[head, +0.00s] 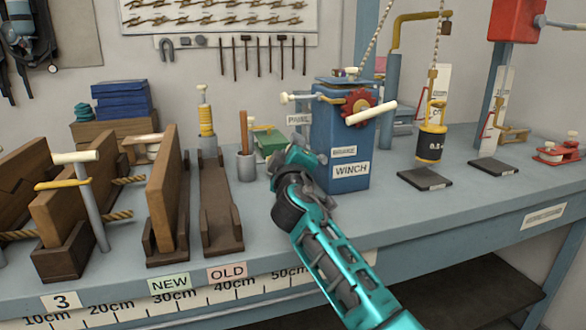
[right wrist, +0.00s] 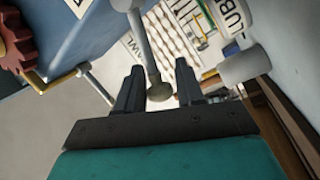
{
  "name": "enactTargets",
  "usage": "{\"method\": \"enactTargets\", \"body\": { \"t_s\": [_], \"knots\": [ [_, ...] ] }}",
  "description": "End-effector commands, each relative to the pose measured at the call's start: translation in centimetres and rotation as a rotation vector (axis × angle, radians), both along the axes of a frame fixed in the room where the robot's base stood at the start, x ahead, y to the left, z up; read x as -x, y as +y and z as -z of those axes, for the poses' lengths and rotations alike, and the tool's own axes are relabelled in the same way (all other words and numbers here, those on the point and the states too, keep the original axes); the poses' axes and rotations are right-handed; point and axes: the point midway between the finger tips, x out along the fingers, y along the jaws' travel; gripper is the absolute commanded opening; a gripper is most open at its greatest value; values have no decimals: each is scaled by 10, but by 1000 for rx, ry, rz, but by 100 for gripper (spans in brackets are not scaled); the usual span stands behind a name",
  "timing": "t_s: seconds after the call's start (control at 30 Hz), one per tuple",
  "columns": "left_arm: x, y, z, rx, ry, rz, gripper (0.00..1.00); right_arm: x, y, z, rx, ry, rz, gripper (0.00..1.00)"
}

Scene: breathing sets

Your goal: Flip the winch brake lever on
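The winch (head: 343,135) is a blue box with "BRAKE" and "WINCH" labels, a red gear wheel (head: 357,103) and a cream crank handle (head: 371,112). My right gripper (head: 304,157) is close by the winch's left side. In the right wrist view its two fingers (right wrist: 159,68) are apart, and a grey rod with a dark round end (right wrist: 149,60) shows between them. I cannot tell whether they touch it or whether it is the brake lever. My left gripper is out of view.
The bench front below the winch is clear apart from my arm.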

Motion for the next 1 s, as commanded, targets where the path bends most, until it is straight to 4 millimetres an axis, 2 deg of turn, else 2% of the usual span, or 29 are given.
{"method": "enactTargets", "body": {
  "t_s": [0.63, 0.8, 1.0],
  "knots": [
    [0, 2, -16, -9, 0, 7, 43, 98, -3, 16, -1, 4, -1, 37],
    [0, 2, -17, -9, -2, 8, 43, 113, -4, 17, 1, 3, 1, 37],
    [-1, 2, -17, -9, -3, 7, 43, 117, -4, 18, 1, 3, 1, 37]
  ]
}}
